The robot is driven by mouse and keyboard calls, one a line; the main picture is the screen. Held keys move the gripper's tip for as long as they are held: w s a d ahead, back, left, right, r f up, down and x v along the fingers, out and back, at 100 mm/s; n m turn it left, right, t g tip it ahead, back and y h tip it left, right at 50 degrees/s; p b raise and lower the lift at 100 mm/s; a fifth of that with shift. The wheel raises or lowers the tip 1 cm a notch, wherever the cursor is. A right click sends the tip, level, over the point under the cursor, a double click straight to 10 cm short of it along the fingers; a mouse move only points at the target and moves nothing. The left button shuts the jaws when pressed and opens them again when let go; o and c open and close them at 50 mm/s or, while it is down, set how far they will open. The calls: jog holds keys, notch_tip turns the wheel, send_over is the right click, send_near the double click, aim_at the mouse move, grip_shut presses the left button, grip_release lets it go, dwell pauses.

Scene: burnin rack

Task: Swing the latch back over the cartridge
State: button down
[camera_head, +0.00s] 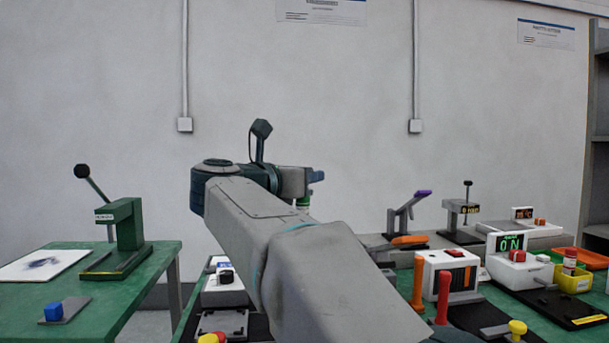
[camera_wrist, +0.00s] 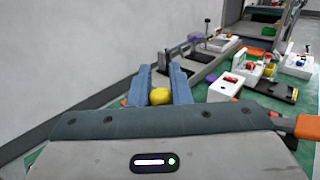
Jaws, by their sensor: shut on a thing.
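My gripper (camera_wrist: 165,88) is shut on a round yellow knob (camera_wrist: 159,96), which shows between its two blue-grey fingers in the wrist view. I take the knob to be the latch's handle, but the rest of the latch is hidden below the fingers and the wrist. I cannot make out the cartridge in either view. In the head view my gripper (camera_head: 315,176) is seen side-on at the end of my arm, above the back of the bench, with a small green part just below it.
A yellow bin (camera_head: 572,280) is farther right. A green press (camera_head: 121,240) stands on the left table. The wall is close behind the bench.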

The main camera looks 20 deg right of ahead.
jog(key=c, duration=1.4)
grip_release()
jog(key=shift+o, duration=0.2)
jog(key=p+v, duration=0.2)
jog(key=v, duration=1.2)
jog(key=shift+p, duration=0.3)
jog(key=shift+w, duration=0.1)
